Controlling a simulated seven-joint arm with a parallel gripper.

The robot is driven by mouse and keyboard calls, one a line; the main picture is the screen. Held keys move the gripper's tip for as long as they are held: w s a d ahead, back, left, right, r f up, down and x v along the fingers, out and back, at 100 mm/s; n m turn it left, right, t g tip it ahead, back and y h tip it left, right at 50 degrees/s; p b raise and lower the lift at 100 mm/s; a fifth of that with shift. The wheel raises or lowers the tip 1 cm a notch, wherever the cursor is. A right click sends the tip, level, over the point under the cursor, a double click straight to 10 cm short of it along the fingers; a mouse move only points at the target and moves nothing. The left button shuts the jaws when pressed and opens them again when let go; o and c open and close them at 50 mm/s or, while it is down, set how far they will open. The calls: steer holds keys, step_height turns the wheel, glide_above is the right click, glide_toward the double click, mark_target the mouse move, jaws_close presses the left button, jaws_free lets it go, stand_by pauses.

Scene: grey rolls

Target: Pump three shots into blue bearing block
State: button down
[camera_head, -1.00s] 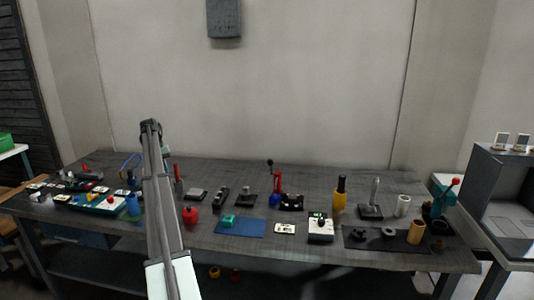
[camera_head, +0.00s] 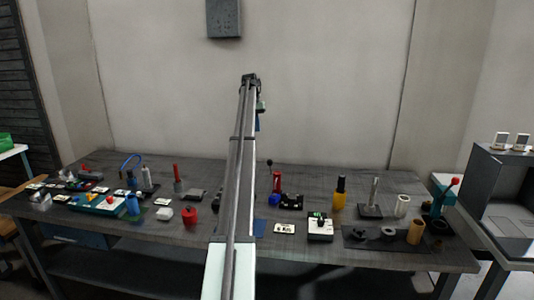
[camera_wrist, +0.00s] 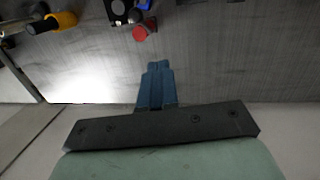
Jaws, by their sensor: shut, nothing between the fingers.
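My gripper (camera_head: 257,124) is in the air above the back middle of the bench, in front of the wall. Its blue fingers (camera_wrist: 156,68) are together and empty in the wrist view. A red upright piece (camera_head: 277,183), possibly a pump, stands right of my arm. A small blue piece (camera_head: 274,200) sits at its foot; I cannot tell whether it is the bearing block. In the wrist view a red round part (camera_wrist: 140,33) and a bit of blue (camera_wrist: 145,4) lie beyond the fingertips, apart from them.
A yellow bottle (camera_head: 340,193) and a grey post on a base (camera_head: 374,198) stand to the right. A red canister (camera_head: 190,216) stands left of my arm. Small parts crowd the left end.

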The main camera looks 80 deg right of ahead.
steer(key=shift+s+d+r, duration=0.1)
steer(key=shift+s+r, duration=0.1)
steer(key=shift+s, duration=0.25)
steer(key=shift+s+d+r, duration=0.1)
steer(key=shift+s+r, duration=0.05)
steer(key=shift+s, duration=0.3)
steer(key=shift+f, duration=0.1)
steer(key=s+a+f, duration=0.1)
steer(key=f, duration=0.5)
steer(key=s+a+f, duration=0.2)
steer(key=f, duration=0.4)
steer(key=shift+s+a, duration=0.2)
steer(key=shift+a, duration=0.05)
steer(key=shift+a, duration=0.1)
steer(key=shift+a+h, duration=0.3)
steer(key=shift+h, duration=0.3)
